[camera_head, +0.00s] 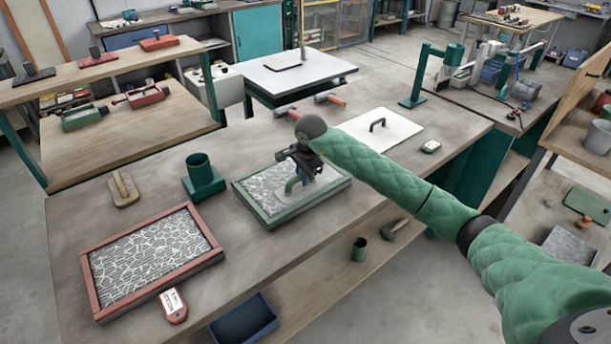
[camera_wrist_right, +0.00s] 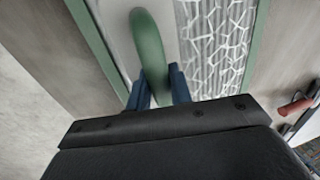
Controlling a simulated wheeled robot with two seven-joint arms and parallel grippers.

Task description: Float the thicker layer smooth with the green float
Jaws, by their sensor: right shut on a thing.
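The green float (camera_head: 294,188) has a green handle and a pale flat plate. It lies over the green-framed tray (camera_head: 270,222), whose surface shows white fibres on grey. My right gripper (camera_head: 303,163) is above the float, shut on its green handle. In the right wrist view the handle (camera_wrist_right: 148,45) sits between the blue fingertips of my gripper (camera_wrist_right: 158,85). The float's plate covers part of the fibre layer (camera_wrist_right: 215,45) there. A red-framed tray (camera_head: 150,255) with a similar white-fibre surface lies at the front left. My left gripper is not in view.
A green holder (camera_head: 202,175) and a wooden float (camera_head: 123,188) stand behind the red-framed tray. A white board (camera_head: 380,128) with a dark handle lies at the back right. A red-and-white tag (camera_head: 174,305) lies at the front edge. Bench space between the trays is clear.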

